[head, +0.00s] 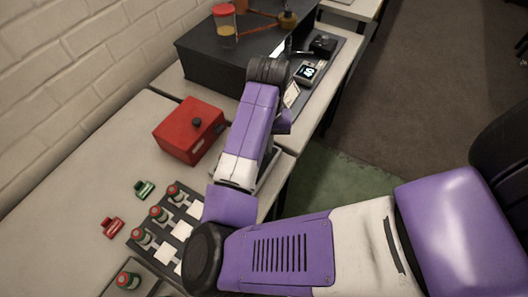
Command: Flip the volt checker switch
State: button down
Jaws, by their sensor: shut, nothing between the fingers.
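A small device with a lit screen (307,72), which looks like the volt checker, lies on a grey strip along the table's right side. A small black box (322,45) with a round top part sits just beyond it. I cannot make out a switch on either. My arm reaches up the middle of the head view, with its dark wrist left of the screen device. My gripper (298,52) shows only as a small dark piece beyond the wrist, close to the black box. It looks shut and empty. Whether it touches the box cannot be told.
A large black case (212,62) stands left of the wrist, with a jar (225,25) on top. A red box (189,131) with a black knob stands nearer. Several red-and-green cylinders stand at a dark rack (158,252). A brick wall bounds the left; open floor lies right.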

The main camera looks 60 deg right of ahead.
jog(key=shift+f+b, duration=0.65)
jog(key=shift+f, duration=0.3)
dwell(1.1)
jog(key=shift+r, duration=0.15)
notch_tip(320, 180, up, 7)
jog(key=p, duration=0.6)
jog(key=shift+p, duration=0.35)
dwell(0.4)
